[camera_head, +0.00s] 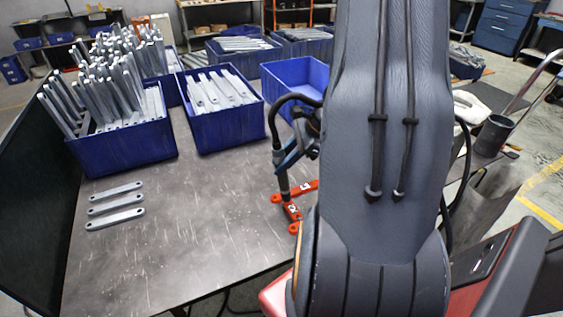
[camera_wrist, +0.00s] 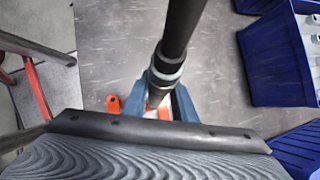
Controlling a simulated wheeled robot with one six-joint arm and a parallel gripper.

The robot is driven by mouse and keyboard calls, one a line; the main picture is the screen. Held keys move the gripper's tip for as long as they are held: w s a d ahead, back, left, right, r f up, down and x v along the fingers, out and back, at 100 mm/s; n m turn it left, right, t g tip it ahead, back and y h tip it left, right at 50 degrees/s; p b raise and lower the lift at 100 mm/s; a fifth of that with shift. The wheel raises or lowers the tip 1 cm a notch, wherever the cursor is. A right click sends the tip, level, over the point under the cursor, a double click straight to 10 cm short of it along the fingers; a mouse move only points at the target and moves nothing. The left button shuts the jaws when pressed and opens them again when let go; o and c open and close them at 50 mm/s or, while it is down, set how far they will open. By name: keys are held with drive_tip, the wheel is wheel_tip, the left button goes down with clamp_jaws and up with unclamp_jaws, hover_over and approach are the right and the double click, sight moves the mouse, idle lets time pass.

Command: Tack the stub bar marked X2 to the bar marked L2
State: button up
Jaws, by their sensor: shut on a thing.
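An orange bar (camera_head: 309,184) lies on the table, partly behind my arm; its marking looks like L and a digit I cannot read surely. A shorter orange bar (camera_head: 293,213) marked X2 lies at an angle to it, its upper end by the longer bar; I cannot tell if they touch. My gripper (camera_head: 289,158) is shut on a dark torch-like tool (camera_head: 283,178), held nearly upright with its lower end over the bars. In the wrist view the tool (camera_wrist: 181,25) passes between the blue fingers, with orange metal (camera_wrist: 113,104) below. The tip's contact is hidden.
Blue bins (camera_head: 127,153) of grey metal bars stand along the table's back, and another blue bin (camera_head: 271,78) looks empty. Several loose grey bars (camera_head: 115,217) lie at left. The middle of the table (camera_head: 200,220) is clear. A dark cup (camera_head: 494,134) stands at right.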

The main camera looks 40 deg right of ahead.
drive_tip(key=shift+f+b, duration=0.3)
drive_tip(key=shift+f, duration=0.15)
idle(1.8)
drive_tip(key=shift+r, duration=0.1)
wheel_tip(320, 180, up, 5)
drive_tip(key=p, duration=0.4)
drive_tip(key=shift+w, duration=0.1)
idle(0.3)
